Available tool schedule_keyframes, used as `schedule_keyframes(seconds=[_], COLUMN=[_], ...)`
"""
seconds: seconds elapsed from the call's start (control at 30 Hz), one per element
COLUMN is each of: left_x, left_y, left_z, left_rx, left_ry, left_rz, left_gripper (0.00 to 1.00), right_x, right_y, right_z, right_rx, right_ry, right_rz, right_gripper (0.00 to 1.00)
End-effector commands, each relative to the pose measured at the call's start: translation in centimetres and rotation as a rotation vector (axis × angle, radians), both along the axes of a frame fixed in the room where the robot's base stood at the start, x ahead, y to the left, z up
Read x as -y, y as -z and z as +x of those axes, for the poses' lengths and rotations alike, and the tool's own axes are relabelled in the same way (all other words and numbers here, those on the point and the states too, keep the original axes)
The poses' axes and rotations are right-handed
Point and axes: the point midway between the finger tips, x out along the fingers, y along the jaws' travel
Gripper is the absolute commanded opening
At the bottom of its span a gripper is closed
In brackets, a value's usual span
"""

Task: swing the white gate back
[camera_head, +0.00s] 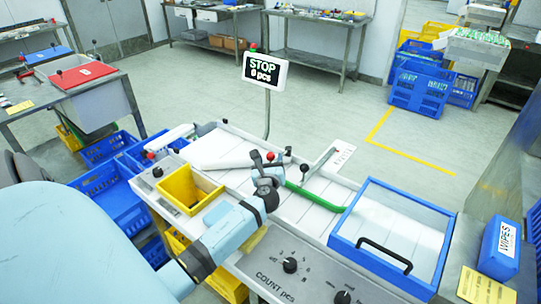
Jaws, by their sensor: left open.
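A long white bar (222,161), which looks like the white gate, lies slantwise across the pale slatted bed of the machine (340,194). Its right end is close to my left gripper (269,163). My left gripper is open above the bed, and my arm reaches it from the lower left. A small red knob and a dark knob (288,150) show right at the fingers. I cannot tell whether the fingers touch the bar or a knob. A green curved strip (316,198) starts just right of the gripper. My right gripper is not in view.
A yellow bin (188,193) stands left of my forearm. A blue-framed clear cover (392,236) with a black handle is at the right. A dark-knobbed lever (304,172) and the STOP display post (266,72) rise behind the gripper. A panel with dials (290,264) is in front.

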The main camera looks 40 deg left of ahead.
Motion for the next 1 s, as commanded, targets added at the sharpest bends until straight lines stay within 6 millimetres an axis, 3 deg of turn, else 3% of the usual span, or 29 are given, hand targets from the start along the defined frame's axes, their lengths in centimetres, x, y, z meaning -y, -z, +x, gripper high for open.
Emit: schedule_keyframes(seconds=[0.2, 0.53, 0.8, 1.0], left_x=[-1.5, -1.7, -1.6, -1.7], left_y=[0.0, 0.0, 0.0, 0.0], left_z=[1.7, 1.9, 1.9, 1.9], left_rx=[0.0, -0.001, -0.001, -0.001], left_ry=[-0.001, -0.001, -0.001, 0.007], left_rz=[0.001, 0.001, 0.001, 0.002], left_gripper=[0.58, 0.58, 0.0, 0.0], right_x=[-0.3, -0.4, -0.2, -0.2], right_y=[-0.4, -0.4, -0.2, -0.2], right_z=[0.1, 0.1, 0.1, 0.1], right_rx=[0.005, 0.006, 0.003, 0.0], right_ry=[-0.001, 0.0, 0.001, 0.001], right_rz=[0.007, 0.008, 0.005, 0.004], right_gripper=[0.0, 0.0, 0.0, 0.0])
